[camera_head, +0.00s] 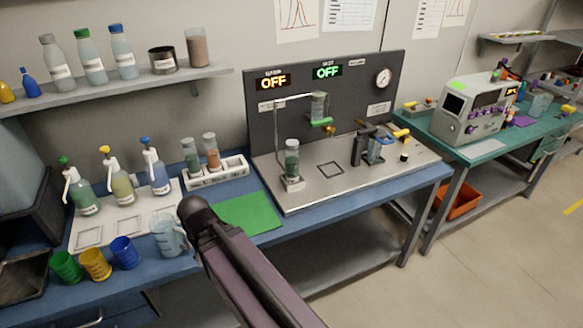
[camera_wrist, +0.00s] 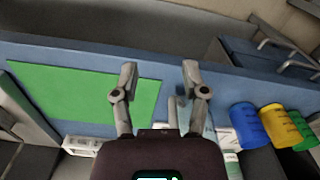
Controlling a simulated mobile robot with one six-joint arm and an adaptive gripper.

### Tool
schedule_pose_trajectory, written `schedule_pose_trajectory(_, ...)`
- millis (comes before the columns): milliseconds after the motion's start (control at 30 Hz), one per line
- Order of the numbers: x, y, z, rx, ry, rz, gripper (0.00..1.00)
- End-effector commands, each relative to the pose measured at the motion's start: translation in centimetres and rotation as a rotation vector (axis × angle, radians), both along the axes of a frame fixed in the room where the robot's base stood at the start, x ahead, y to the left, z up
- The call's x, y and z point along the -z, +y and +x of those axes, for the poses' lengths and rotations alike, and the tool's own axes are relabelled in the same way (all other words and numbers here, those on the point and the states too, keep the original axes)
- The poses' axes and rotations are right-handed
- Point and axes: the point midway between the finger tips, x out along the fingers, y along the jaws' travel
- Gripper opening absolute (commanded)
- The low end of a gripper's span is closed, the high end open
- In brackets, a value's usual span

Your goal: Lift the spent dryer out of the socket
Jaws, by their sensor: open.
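A clear cylinder with dark grey-green filling (camera_head: 292,160), which looks like the dryer, stands upright in a small square socket (camera_head: 292,184) on the bench unit's metal plate. Nothing grips it. My gripper (camera_wrist: 160,74) is open and empty in the wrist view, its fingers spread above the blue bench near the green mat (camera_wrist: 85,88). In the head view my dark arm rises in front of the bench, and the gripper's fingers cannot be made out. The dryer and socket are not seen in the wrist view.
A white rack (camera_head: 217,174) holds two similar cylinders, one greenish, one orange-brown. Another cylinder (camera_head: 318,105) is mounted by the dark panel (camera_head: 345,95), whose displays read OFF. A jug (camera_head: 168,236), pump bottles and coloured cups stand at left. The green mat (camera_head: 246,213) is bare.

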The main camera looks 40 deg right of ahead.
Motion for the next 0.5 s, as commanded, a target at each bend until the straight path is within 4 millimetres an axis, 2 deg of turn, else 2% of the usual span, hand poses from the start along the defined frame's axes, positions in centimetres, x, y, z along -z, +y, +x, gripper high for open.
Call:
schedule_pose_trajectory(33,0.0,0.0,0.0,0.0,0.0,0.0,0.63)
schedule_pose_trajectory(100,0.0,0.0,0.0,0.003,-0.001,0.001,0.84)
schedule_pose_trajectory(167,-0.1,-0.1,0.1,0.011,-0.003,0.004,1.0)
schedule_pose_trajectory(333,-0.4,-0.9,0.7,0.095,-0.021,0.03,1.0)
schedule_pose_trajectory(500,-1.1,-2.8,2.0,0.287,-0.059,0.094,1.0)
